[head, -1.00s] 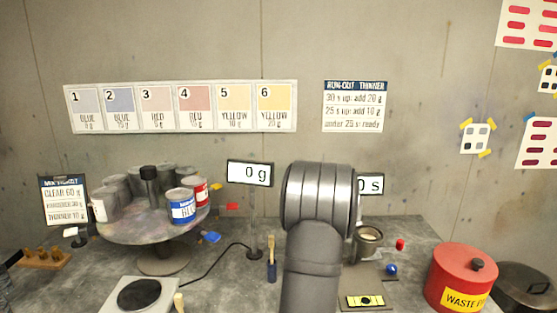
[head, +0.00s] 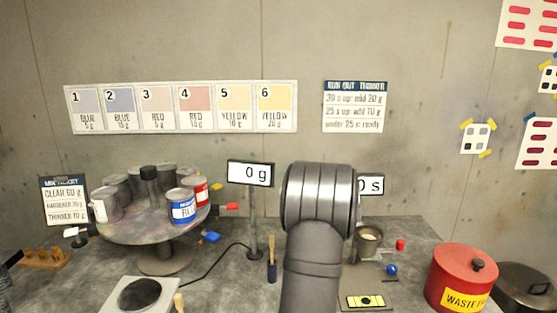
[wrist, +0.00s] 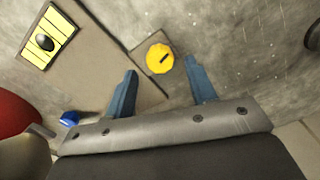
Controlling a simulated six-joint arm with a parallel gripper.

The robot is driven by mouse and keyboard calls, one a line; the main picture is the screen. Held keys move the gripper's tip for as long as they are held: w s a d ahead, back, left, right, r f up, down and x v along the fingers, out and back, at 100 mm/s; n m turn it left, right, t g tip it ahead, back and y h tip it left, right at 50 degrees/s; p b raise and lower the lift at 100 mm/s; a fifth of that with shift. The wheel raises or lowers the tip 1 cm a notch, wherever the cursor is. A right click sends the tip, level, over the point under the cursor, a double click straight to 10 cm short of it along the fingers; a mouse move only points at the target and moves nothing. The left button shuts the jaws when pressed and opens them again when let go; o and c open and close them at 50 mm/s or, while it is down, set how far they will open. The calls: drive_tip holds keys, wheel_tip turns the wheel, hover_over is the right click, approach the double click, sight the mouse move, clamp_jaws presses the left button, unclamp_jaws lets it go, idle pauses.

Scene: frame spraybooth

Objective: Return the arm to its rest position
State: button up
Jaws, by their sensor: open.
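My arm (head: 318,240) rises in front of the bench in the head view, with its thick rounded joint before the wall. My gripper is hidden in that view. In the wrist view, my gripper (wrist: 160,84) has its two blue fingers spread apart with nothing held between them. A round yellow disc with a dark slot (wrist: 159,59) shows beyond the fingertips, between their lines. I cannot tell its distance from them.
A yellow level (head: 366,302) lies on a board right of my arm, near a cup (head: 368,242) and blue knob (head: 391,269). A red waste can (head: 462,279) stands farther right. A turntable with several cans (head: 183,206), a display post (head: 250,173) and a scale (head: 141,294) are left.

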wheel_tip(320, 180, up, 14)
wheel_tip(320, 180, down, 18)
drive_tip(key=shift+r, duration=0.15)
drive_tip(key=shift+r+n, duration=0.2)
drive_tip(key=shift+n, duration=0.6)
drive_tip(key=n, duration=0.9)
drive_tip(key=shift+n, duration=2.1)
